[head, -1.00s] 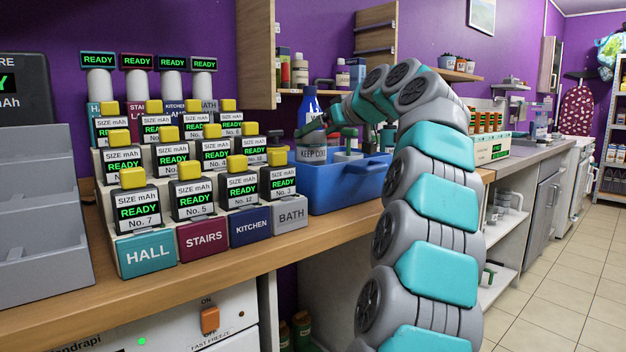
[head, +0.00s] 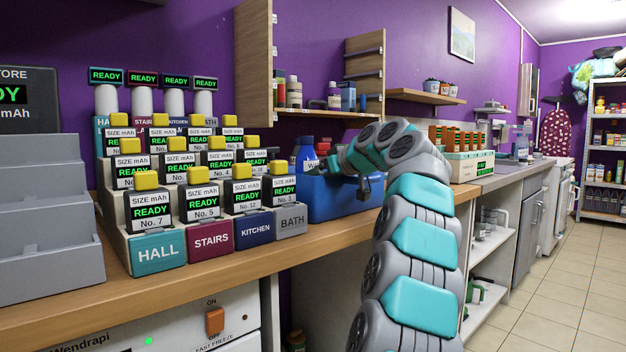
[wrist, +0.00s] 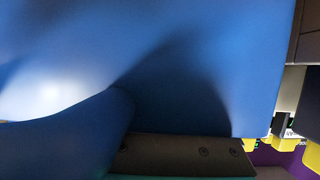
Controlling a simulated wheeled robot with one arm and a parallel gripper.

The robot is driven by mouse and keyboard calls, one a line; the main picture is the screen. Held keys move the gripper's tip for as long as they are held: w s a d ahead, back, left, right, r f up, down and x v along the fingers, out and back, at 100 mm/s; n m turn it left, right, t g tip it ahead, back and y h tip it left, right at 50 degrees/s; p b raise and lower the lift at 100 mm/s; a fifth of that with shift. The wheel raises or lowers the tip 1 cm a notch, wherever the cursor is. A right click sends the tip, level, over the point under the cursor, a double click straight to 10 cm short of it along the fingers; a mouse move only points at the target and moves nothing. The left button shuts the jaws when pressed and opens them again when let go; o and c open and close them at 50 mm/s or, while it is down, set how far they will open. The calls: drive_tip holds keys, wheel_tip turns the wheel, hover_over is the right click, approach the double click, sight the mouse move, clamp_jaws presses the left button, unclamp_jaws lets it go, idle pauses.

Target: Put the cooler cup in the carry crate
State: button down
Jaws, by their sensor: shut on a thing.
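The carry crate (head: 345,203) is a blue box on the counter, right of the stepped battery rack. My gripper (head: 322,167) is low at the crate's left part, at or just below its rim. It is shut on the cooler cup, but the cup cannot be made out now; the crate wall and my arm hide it. Whether the cup touches the crate floor cannot be told. In the wrist view a smooth blue surface (wrist: 190,60), likely the crate, fills most of the picture very close up.
The stepped rack (head: 125,220) with yellow-topped READY packs stands close left of the crate. A blue bottle (head: 306,146) stands behind it. A wooden shelf (head: 330,113) with bottles hangs above. A strip of counter (head: 230,262) in front is clear.

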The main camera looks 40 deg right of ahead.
unclamp_jaws()
drive_tip(key=shift+r+p, duration=0.2)
drive_tip(key=shift+p, duration=0.1)
drive_tip(key=v, duration=1.2)
drive_tip(key=shift+b, duration=0.4)
drive_tip(key=shift+s+f, duration=0.1)
drive_tip(key=shift+f, duration=0.05)
